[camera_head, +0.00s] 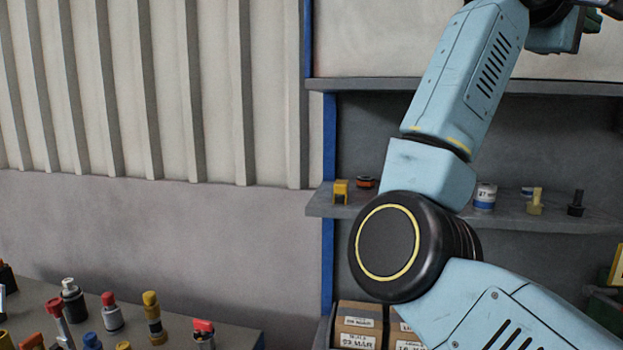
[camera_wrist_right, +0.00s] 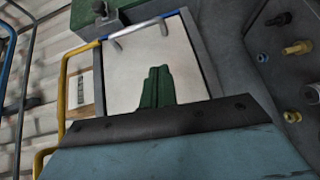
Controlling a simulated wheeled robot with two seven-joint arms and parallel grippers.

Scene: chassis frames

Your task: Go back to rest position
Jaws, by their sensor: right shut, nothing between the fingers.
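My right arm crosses the right side of the head view, bent upward in front of the shelves. Part of my right gripper shows at the top right corner (camera_head: 592,20), partly cut off by the frame edge. In the right wrist view the two dark green fingers (camera_wrist_right: 157,86) lie together, shut with nothing between them. My left arm and left gripper are not in view.
A grey shelf unit (camera_head: 450,86) with a blue post (camera_head: 328,200) stands behind my right arm. Small parts and a white can (camera_head: 485,196) sit on its middle shelf. Cardboard boxes (camera_head: 358,325) are below. A table (camera_head: 240,335) at lower left holds several coloured bottles and tools.

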